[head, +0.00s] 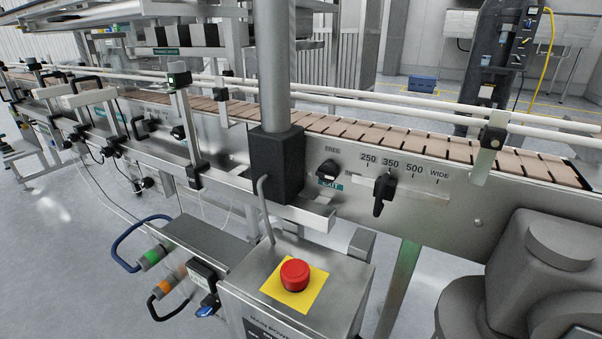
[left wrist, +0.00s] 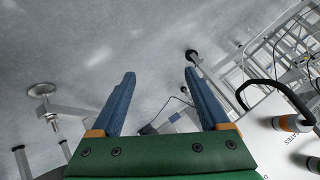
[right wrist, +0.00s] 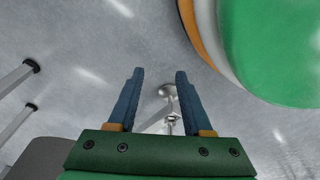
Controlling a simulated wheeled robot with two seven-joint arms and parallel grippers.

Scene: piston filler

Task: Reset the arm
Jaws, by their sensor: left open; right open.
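My left gripper (left wrist: 160,95) is open and empty in the left wrist view, its two blue fingers spread above the grey floor. My right gripper (right wrist: 158,95) is open and empty in the right wrist view, also over the floor, with a machine foot (right wrist: 170,95) visible beyond its fingers. Neither gripper shows in the head view. A grey rounded part (head: 550,270), which looks like my own arm, fills the lower right of the head view. Neither gripper touches anything that I can see.
A conveyor (head: 400,145) crosses the head view, with a black selector knob (head: 384,193) on its side panel. A red emergency button (head: 295,274) sits on a steel box in front. A large green rounded thing (right wrist: 270,45) is close at upper right in the right wrist view.

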